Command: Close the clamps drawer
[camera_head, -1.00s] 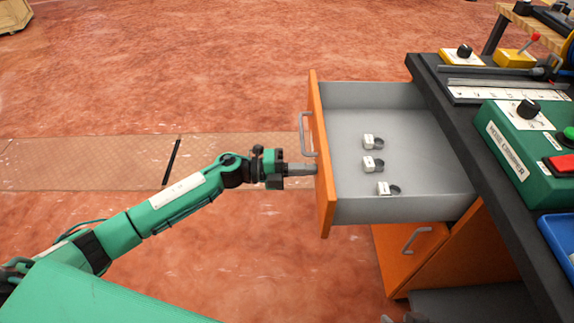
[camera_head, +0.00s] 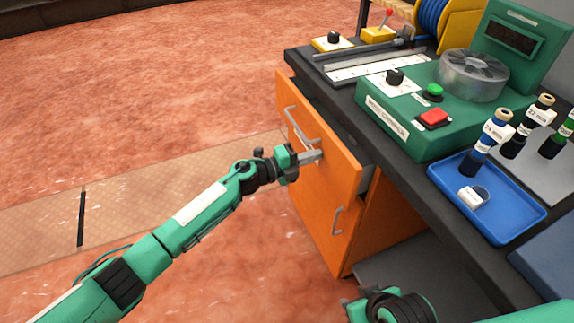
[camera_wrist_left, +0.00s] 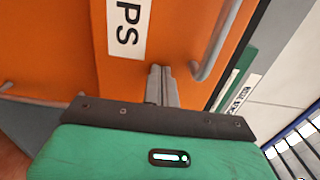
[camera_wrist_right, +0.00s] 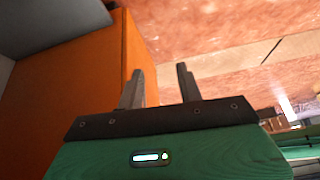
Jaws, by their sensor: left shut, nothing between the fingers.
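The clamps drawer (camera_head: 330,175) has an orange front with a grey handle (camera_head: 298,127). It stands out a little from the cabinet under the bench, with a sliver of its grey side showing. Its inside is hidden. My left gripper (camera_head: 320,156) is shut and empty, its fingertips at the drawer front beside the handle. In the left wrist view, the shut fingertips (camera_wrist_left: 160,72) meet the orange front just below a white label (camera_wrist_left: 128,25) ending in "PS". My right gripper (camera_wrist_right: 160,85) is open and empty in the right wrist view, close to an orange panel.
A lower drawer handle (camera_head: 337,220) shows below. The floor to the left is open.

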